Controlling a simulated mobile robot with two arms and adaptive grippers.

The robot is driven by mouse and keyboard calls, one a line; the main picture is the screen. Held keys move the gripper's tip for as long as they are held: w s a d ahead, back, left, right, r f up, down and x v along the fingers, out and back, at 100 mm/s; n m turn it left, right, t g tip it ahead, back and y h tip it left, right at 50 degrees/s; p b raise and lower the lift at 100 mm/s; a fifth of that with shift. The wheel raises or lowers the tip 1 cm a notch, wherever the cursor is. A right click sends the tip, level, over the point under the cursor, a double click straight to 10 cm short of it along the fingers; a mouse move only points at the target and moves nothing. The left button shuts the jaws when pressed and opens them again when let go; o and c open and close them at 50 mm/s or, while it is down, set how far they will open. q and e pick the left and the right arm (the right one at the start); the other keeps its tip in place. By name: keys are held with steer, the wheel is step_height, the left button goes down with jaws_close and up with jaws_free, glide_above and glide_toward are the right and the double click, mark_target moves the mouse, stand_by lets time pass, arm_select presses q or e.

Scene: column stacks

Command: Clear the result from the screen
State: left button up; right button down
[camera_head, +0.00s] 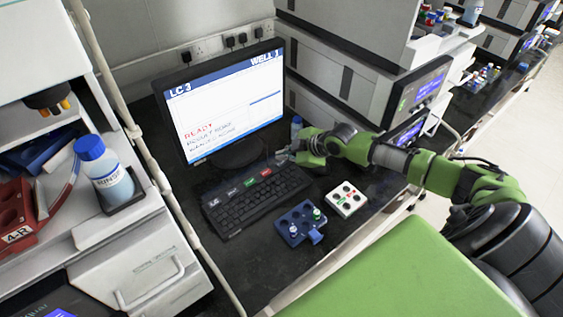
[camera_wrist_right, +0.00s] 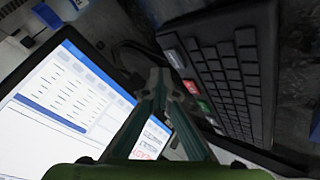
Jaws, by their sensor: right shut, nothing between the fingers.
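The monitor (camera_head: 222,105) stands on the dark bench, its screen lit with "LC 3", "WELL 1" and red text that seems to read "READY". Smaller lines below seem to say result none and warning none. The screen also shows in the right wrist view (camera_wrist_right: 75,85). The black keyboard (camera_head: 245,205) lies in front, with a dark, a green (camera_head: 249,182) and a red key (camera_head: 266,172) along its back edge. My right gripper (camera_head: 279,158) is shut and empty, near the keyboard's far right end by the red key. In the wrist view its fingertips (camera_wrist_right: 158,82) lie between screen and keyboard (camera_wrist_right: 225,70); contact cannot be told.
A blue holder (camera_head: 296,232) and a white block with dark wells (camera_head: 346,199) sit right of the keyboard. A blue-capped rinse bottle (camera_head: 104,168) stands on the left unit. Stacked instruments (camera_head: 345,85) rise behind my right arm. A pale tube crosses the left side.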

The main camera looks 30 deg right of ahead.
mark_target(283, 164)
steer(key=shift+r+p, duration=1.85)
steer(key=shift+r, duration=0.55)
steer(key=shift+f, duration=0.1)
